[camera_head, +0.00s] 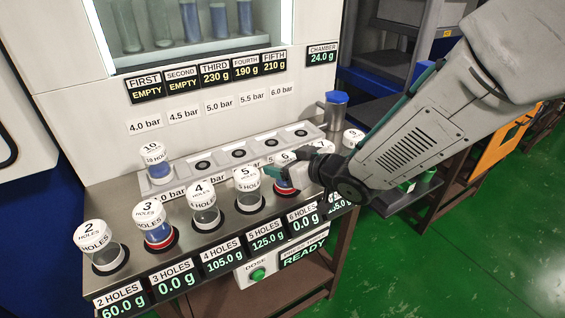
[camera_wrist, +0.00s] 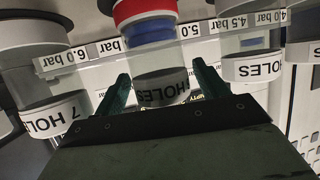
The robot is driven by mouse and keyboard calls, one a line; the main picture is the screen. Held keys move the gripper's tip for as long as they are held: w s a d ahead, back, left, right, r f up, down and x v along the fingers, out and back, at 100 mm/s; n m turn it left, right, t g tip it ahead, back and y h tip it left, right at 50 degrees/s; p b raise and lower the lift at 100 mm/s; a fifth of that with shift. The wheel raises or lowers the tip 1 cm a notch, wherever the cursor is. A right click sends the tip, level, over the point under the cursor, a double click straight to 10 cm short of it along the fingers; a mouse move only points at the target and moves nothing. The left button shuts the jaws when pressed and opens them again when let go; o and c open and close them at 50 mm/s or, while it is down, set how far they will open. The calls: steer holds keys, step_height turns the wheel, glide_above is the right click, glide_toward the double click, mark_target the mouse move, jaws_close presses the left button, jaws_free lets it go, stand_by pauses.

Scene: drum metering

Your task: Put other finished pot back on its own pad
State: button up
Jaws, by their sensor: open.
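Pots with white numbered lids stand in a front row on the steel bench. The 6-hole pot (camera_head: 286,184), with a red band near its base, is at my gripper (camera_head: 279,173). In the wrist view a pot with a red band and blue contents (camera_wrist: 152,60) sits between my open fingers (camera_wrist: 163,88), with gaps at both sides. The 3-hole pot (camera_head: 155,229) also has blue contents and a red band. The 10-hole pot (camera_head: 155,165) stands on the back strip at its left end. The 3-hole and 6-hole displays read 0.0 g.
The 2-hole (camera_head: 101,249), 4-hole (camera_head: 204,207) and 5-hole (camera_head: 248,191) pots stand nearby. The 7-hole pot (camera_wrist: 50,118) is close beside my gripper. The back strip (camera_head: 221,159) has several bare round pads. A blue-topped grey container (camera_head: 336,112) stands behind.

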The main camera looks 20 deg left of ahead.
steer(key=v, duration=1)
steer(key=shift+s+d, duration=0.15)
steer(key=shift+d, duration=0.05)
steer(key=w+d+r+m+t+h, duration=0.1)
steer(key=d+r+m+h, duration=0.15)
steer(key=d, duration=0.55)
steer(key=d+r+m+t+h, duration=0.15)
steer(key=d+h, duration=0.25)
steer(key=d, duration=0.5)
steer(key=w+d+r+m+h, duration=0.1)
steer(key=d+r+m+h, duration=0.2)
steer(key=d, duration=0.5)
steer(key=s+d+m+g+h, duration=0.3)
steer(key=s+d, duration=0.5)
steer(key=s+d+m+g, duration=0.1)
steer(key=s+g, duration=0.1)
steer(key=s, duration=0.5)
steer(key=s+d+r+m+g, duration=0.1)
steer(key=s+g, duration=0.1)
steer(key=s, duration=0.5)
steer(key=shift+s+d+y, duration=0.35)
